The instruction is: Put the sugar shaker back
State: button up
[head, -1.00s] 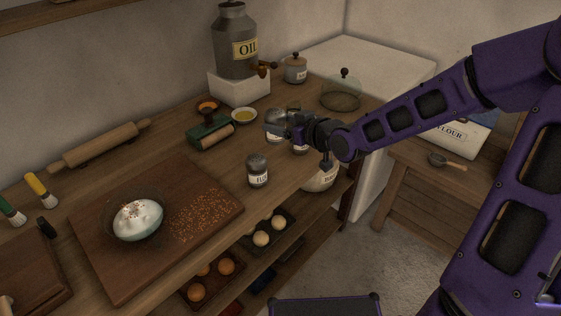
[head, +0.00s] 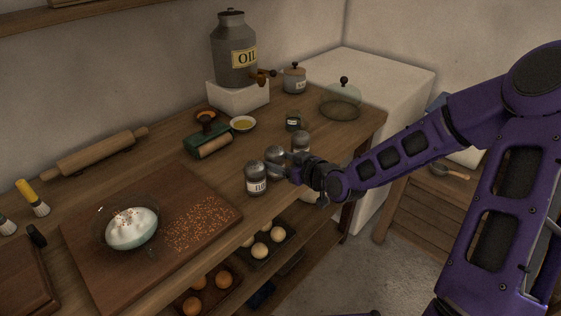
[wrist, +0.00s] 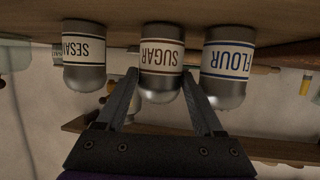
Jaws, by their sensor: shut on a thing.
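The sugar shaker (wrist: 161,58), a metal shaker with a domed top and a SUGAR label, is between the two fingers of my gripper (wrist: 160,82), which is shut on it. In the head view the shaker (head: 275,159) is upright at the counter's front part, between the flour shaker (head: 256,179) and the sesame shaker (head: 300,141). The wrist view is upside down; there its base is at or very near the wooden counter (wrist: 110,35), and I cannot tell if it touches. My gripper (head: 288,166) reaches in from the right.
The flour shaker (wrist: 228,68) and sesame shaker (wrist: 84,58) stand close on either side. A cutting board (head: 190,258) with a bowl (head: 132,228) lies to the left. The counter's front edge is near.

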jog(key=shift+f, duration=0.25)
jog(key=o, duration=1.2)
jog(key=shift+r, duration=0.1)
jog(key=shift+r, duration=0.15)
jog(key=shift+s+d+r, duration=0.15)
jog(key=shift+d, duration=0.05)
jog(key=p+v, duration=0.3)
jog(key=v, duration=0.8)
jog(key=shift+s+d+r, duration=0.1)
jog(key=shift+s+d, duration=0.05)
jog(key=shift+s, duration=0.05)
